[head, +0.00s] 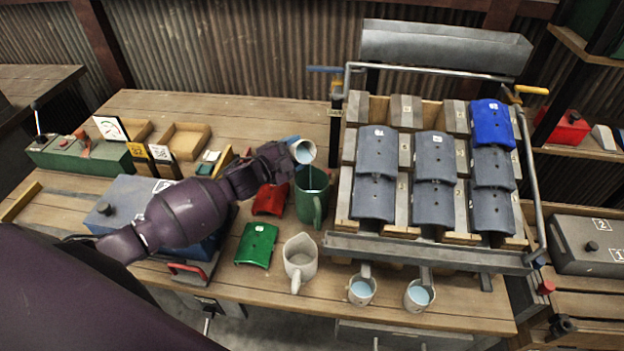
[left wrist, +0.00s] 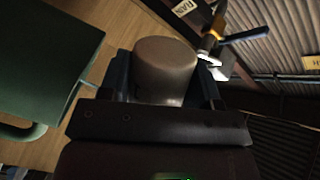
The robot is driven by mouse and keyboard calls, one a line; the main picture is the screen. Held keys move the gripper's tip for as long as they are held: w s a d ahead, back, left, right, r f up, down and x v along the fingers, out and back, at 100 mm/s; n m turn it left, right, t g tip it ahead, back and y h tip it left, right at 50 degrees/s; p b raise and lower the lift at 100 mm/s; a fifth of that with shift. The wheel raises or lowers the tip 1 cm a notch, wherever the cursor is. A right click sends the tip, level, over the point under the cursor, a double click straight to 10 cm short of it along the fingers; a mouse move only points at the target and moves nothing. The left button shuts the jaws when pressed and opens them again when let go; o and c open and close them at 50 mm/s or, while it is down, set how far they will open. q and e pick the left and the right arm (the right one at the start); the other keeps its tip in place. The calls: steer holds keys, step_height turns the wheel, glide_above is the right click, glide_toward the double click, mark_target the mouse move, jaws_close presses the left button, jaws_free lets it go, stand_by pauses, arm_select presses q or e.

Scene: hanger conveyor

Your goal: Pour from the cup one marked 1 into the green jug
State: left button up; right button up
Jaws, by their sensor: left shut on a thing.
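My left gripper (head: 289,156) is shut on a small pale cup (head: 305,151), which is tipped well over above the green jug (head: 309,207). Its mouth faces down toward the jug's opening, and a thin blue streak shows between the cup's lip and the jug's inside. In the left wrist view the cup (left wrist: 165,68) sits between the fingers, with a faint dark mark low on its side that I cannot read. The green jug (left wrist: 45,55) fills the left of that view. The level inside the jug is hard to see. My right gripper is not in view.
A cream jug (head: 299,262) stands in front of the green jug. Two cups of light blue liquid (head: 362,290) (head: 419,295) stand at the table's front edge. Red (head: 270,199) and green (head: 256,245) curved pieces lie left of the jugs. A rack of grey panels (head: 375,198) stands close right.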

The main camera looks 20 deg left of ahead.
arm_select(q)
steer(key=shift+m, duration=0.6)
stand_by(0.3)
steer(key=shift+f+m+t+b, duration=0.1)
steer(key=shift+m+t+b, duration=0.2)
steer(key=shift+m+b, duration=0.3)
stand_by(0.4)
steer(key=shift+d, duration=0.1)
